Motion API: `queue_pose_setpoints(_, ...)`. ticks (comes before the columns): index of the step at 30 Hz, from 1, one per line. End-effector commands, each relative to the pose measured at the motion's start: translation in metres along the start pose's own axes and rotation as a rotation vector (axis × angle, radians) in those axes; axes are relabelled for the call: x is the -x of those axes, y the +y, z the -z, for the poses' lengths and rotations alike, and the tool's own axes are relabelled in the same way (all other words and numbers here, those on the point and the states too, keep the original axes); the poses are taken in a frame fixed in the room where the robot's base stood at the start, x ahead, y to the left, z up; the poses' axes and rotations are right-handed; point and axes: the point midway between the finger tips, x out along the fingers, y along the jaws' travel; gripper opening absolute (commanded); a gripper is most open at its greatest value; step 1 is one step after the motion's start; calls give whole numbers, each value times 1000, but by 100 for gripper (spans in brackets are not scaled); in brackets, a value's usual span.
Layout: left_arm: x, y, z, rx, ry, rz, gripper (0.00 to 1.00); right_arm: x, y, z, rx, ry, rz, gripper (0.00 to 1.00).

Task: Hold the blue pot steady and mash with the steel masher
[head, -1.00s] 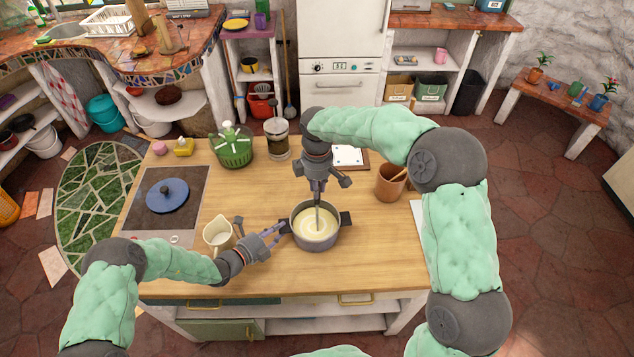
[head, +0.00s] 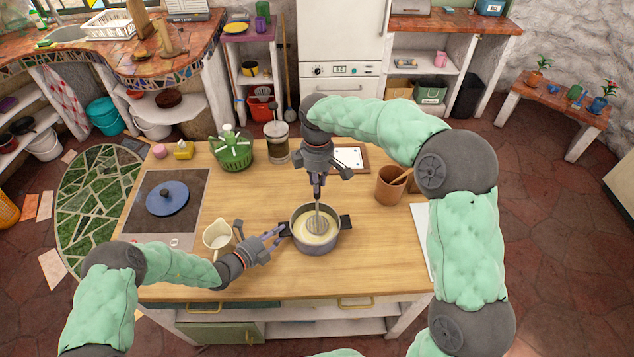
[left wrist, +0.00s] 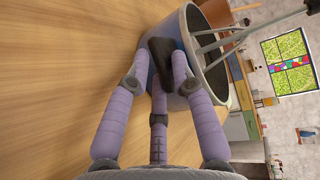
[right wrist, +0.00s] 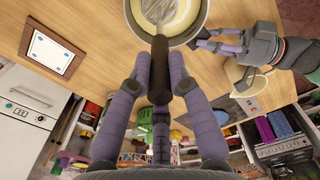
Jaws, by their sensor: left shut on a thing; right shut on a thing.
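The blue-grey pot (head: 316,249) stands on the wooden counter with pale creamy mash (head: 302,228) inside. My left gripper (head: 282,231) is shut on the pot's left black handle, which also shows between its fingers in the left wrist view (left wrist: 160,62). My right gripper (head: 317,190) is above the pot, shut on the dark handle (right wrist: 158,72) of the steel masher (head: 318,225). The masher is about upright, its slotted head showing over the mash inside the pot's rim. Whether the head touches the mash is unclear.
A cream jug (head: 218,237) stands close left of my left gripper. A brown crock (head: 391,187) is to the right, and a framed white card (head: 350,158) lies behind. A hob (head: 187,188) with a blue lid is at left. The front counter is clear.

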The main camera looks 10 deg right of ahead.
Motion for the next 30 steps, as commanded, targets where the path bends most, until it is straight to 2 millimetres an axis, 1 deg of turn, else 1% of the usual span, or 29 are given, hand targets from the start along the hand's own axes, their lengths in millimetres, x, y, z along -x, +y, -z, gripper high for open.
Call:
queue_pose_setpoints(1,0,2,3,2,4,-6,0,0,0,0,0,1,-1,0)
queue_pose_setpoints(5,0,2,3,2,4,-6,0,4,1,0,-1,1,-2,0)
queue_pose_setpoints(24,0,2,3,2,4,-6,0,56,0,0,0,1,-1,0)
queue_pose_setpoints(30,0,2,3,2,4,-5,0,60,0,0,0,1,-1,0)
